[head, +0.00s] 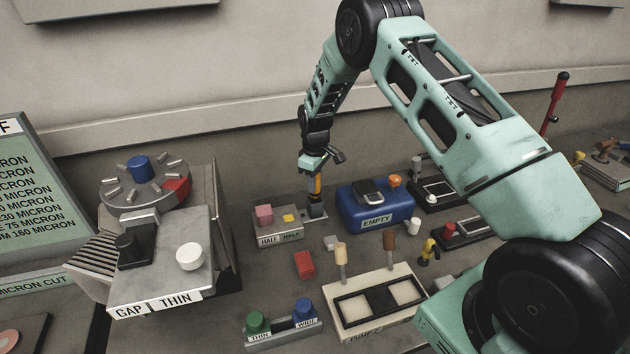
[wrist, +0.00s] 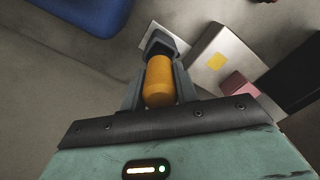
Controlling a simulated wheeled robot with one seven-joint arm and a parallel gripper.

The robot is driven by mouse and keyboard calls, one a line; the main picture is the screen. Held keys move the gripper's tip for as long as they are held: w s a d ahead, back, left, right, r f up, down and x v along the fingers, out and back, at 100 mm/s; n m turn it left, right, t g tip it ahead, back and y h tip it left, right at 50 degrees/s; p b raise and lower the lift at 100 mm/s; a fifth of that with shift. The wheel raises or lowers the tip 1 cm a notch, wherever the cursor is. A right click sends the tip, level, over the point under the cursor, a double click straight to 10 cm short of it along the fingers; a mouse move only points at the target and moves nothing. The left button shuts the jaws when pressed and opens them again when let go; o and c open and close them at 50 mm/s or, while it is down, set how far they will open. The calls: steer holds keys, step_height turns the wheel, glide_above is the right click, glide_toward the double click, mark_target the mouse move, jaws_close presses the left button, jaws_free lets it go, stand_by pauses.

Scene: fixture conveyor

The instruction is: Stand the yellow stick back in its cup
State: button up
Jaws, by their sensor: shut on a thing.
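The yellow stick (head: 317,187), more orange in tone, is upright in the head view. It shows end-on between my two fingers in the wrist view (wrist: 160,82). My gripper (head: 314,173) points down and is shut on the stick's upper part. The grey cup (head: 317,211) is directly below, on a pale plate beside the HALF block. The stick's lower end meets or overlaps the cup in the head view; I cannot tell how deep it sits. In the wrist view the dark cup rim (wrist: 160,43) shows just past the stick.
The HALF block (head: 278,240) with pink and yellow pieces is close left of the cup. A blue EMPTY bin (head: 375,214) is close right. A red block (head: 304,263) lies in front. A machine (head: 170,268) labelled GAP THIN stands further left.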

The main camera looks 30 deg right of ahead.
steer(key=shift+f, duration=0.2)
steer(key=o, duration=1)
steer(key=shift+o, duration=0.2)
steer(key=shift+r, duration=0.1)
step_height(320, 180, up, 17)
steer(key=b, duration=0.5)
steer(key=shift+r+b, duration=0.15)
steer(key=shift+b, duration=0.2)
